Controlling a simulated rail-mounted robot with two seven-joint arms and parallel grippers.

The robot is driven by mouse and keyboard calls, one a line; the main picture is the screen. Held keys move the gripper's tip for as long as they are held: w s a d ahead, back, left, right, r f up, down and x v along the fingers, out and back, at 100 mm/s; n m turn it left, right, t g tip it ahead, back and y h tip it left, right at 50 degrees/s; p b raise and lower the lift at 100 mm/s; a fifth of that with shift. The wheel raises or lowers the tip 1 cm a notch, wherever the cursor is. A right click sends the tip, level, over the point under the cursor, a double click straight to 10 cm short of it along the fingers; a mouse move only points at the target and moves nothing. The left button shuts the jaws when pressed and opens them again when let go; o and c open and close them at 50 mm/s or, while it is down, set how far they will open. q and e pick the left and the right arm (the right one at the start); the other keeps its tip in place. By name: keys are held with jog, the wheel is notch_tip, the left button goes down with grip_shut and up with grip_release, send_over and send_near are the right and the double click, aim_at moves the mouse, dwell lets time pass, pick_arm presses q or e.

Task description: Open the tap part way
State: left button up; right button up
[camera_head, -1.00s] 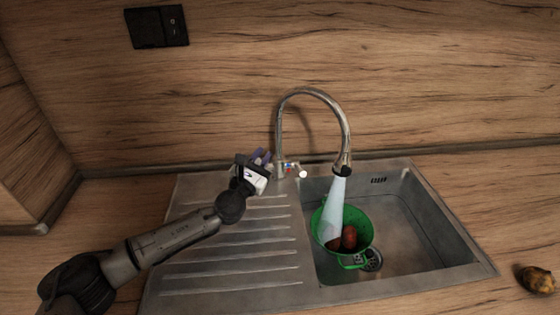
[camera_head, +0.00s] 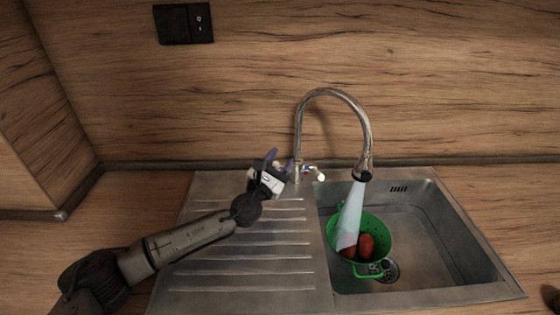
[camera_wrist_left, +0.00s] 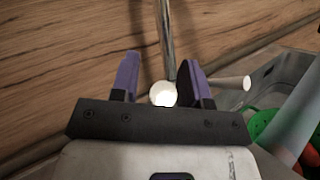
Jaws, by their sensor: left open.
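The chrome gooseneck tap (camera_head: 335,95) stands at the back of the sink. Its short lever with a pale tip (camera_head: 316,173) points right from the base; the lever also shows in the left wrist view (camera_wrist_left: 232,83). A stream of water (camera_head: 349,215) runs from the spout into the green colander. My left gripper (camera_head: 281,160) is open, just left of the tap base. In the left wrist view (camera_wrist_left: 162,82), the tap's post and a round white end show between and beyond its purple fingers, with the lever outside the right finger. Contact cannot be told. My right gripper is not in view.
The green colander (camera_head: 377,227) holds reddish-brown potatoes (camera_head: 366,245) in the basin (camera_head: 425,235). The ribbed drainboard (camera_head: 225,275) is clear beneath my left arm. A dark socket panel (camera_head: 183,24) is on the wooden wall. A brown object (camera_head: 552,298) is cut off at the right edge.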

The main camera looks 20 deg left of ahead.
pick_arm(q)
jog(key=shift+s, duration=0.2)
jog(key=s+r+p+v, duration=0.1)
jog(key=r+p+v, duration=0.2)
jog(key=v, duration=1.3)
jog(key=shift+a+p, duration=0.15)
jog(key=shift+p, duration=1.65)
jog(key=shift+r, duration=0.15)
jog(key=shift+n, duration=0.3)
